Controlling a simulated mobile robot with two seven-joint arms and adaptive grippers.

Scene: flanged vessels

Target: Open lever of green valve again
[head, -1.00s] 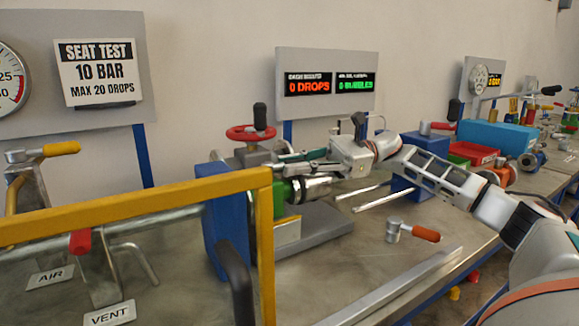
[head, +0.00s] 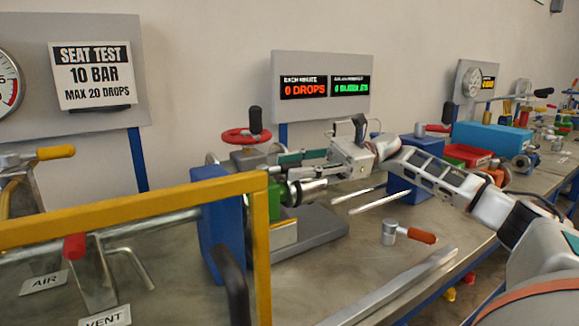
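The green valve body (head: 275,198) sits beside a blue block on the bench in the middle of the head view. A slim dark-green lever-like bar (head: 302,156) runs above it to the right, toward my gripper. My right gripper (head: 296,173) reaches in from the right, its fingers pointing left at the valve. A silver finger part lies just below the bar. The fingers and the bar overlap in this view, so I cannot tell whether they touch or grip it. My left gripper does not show.
A yellow frame (head: 130,208) crosses the left foreground, in front of the valve. The blue block (head: 216,225) stands left of the valve, with a red handwheel (head: 246,136) behind. A loose orange-handled lever (head: 410,234) and a metal rail (head: 400,288) lie on the bench right.

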